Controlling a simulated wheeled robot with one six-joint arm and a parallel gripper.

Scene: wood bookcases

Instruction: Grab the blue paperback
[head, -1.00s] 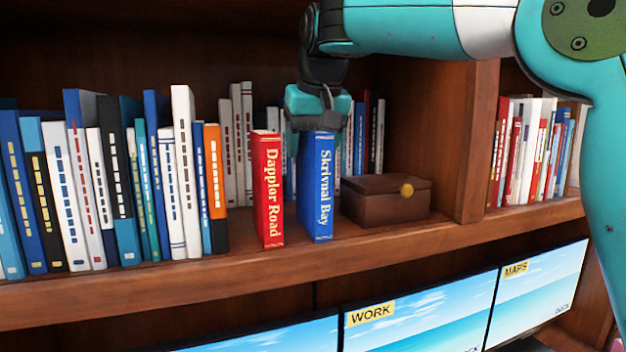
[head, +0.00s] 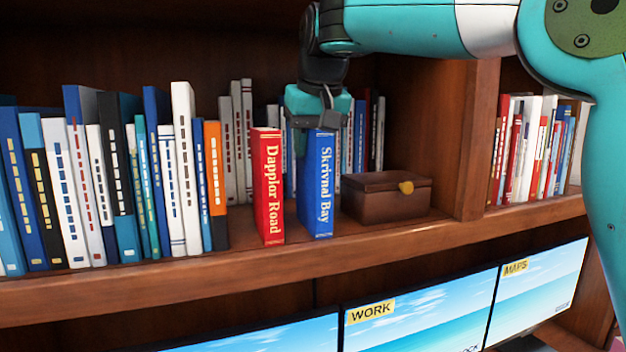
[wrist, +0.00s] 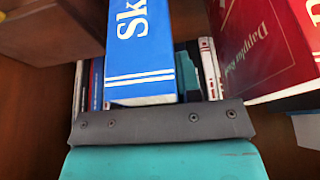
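The blue paperback (head: 318,190), titled "Skrivnal Bay", stands upright on the shelf with its spine facing out. In the wrist view its blue spine (wrist: 141,55) rises just beyond the grey edge of my gripper. My gripper (head: 327,122) points down at the top of the book, and a dark finger shows close to its top edge. The other finger is hidden, so I cannot tell whether the gripper is open or shut on the book.
The red book "Dapplor Road" (head: 269,190) stands just left of the blue one, with a narrow gap. A brown box (head: 385,200) with a yellow knob sits close on the right. A row of books (head: 100,190) fills the left. Paler books (head: 236,140) stand behind.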

